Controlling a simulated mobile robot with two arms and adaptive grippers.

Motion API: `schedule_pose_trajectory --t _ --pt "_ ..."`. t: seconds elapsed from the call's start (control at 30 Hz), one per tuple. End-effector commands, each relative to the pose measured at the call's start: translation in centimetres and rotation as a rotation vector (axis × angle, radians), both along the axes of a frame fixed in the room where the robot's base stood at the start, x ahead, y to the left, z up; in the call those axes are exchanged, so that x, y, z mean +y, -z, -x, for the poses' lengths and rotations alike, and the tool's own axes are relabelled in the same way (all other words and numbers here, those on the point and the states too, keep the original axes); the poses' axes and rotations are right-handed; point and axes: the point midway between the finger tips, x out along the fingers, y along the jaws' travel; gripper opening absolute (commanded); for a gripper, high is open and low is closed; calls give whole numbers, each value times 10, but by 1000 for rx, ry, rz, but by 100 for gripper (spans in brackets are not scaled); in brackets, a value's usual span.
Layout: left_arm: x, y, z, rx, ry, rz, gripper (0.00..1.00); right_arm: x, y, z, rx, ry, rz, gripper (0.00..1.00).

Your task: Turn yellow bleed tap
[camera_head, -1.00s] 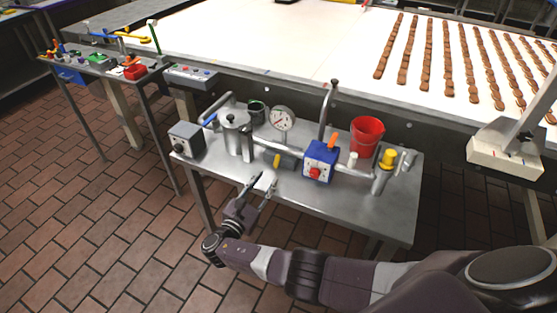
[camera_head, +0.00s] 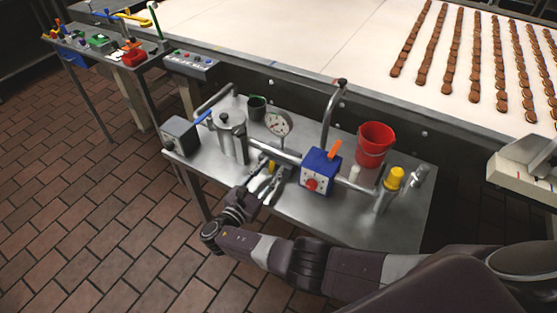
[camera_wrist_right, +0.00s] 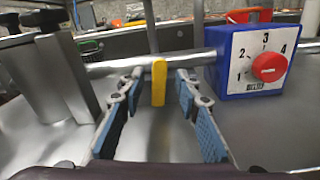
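The yellow bleed tap (camera_wrist_right: 158,84) is a small upright yellow lever below the horizontal pipe in the right wrist view. It also shows, small, in the head view (camera_head: 271,166) below the gauge. My right gripper (camera_wrist_right: 160,92) is open, with one blue-padded finger on each side of the tap. Gaps show between the tap and both fingers; whether the tips reach its depth is hard to tell. In the head view the right gripper (camera_head: 270,176) is over the metal table, at the tap. My left gripper is not in view.
A blue box with a red dial (camera_wrist_right: 268,66) stands close to the right of the tap. A metal canister (camera_head: 232,138) stands to the left, a pressure gauge (camera_head: 278,123) behind. A red bucket (camera_head: 373,147) and a yellow knob (camera_head: 395,178) are farther right.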

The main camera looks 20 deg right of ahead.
Motion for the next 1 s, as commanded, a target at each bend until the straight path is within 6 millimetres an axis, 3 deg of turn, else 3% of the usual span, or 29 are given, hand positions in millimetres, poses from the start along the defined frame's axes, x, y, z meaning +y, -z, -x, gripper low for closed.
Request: schedule_pose_trajectory --t 0.27,0.57,1.0 --pt "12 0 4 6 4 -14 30 2 0 1 0 -1 -1 30" --pt "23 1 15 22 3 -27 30 2 0 1 0 -1 -1 0" --pt "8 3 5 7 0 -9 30 0 1 2 -47 0 -36 0"
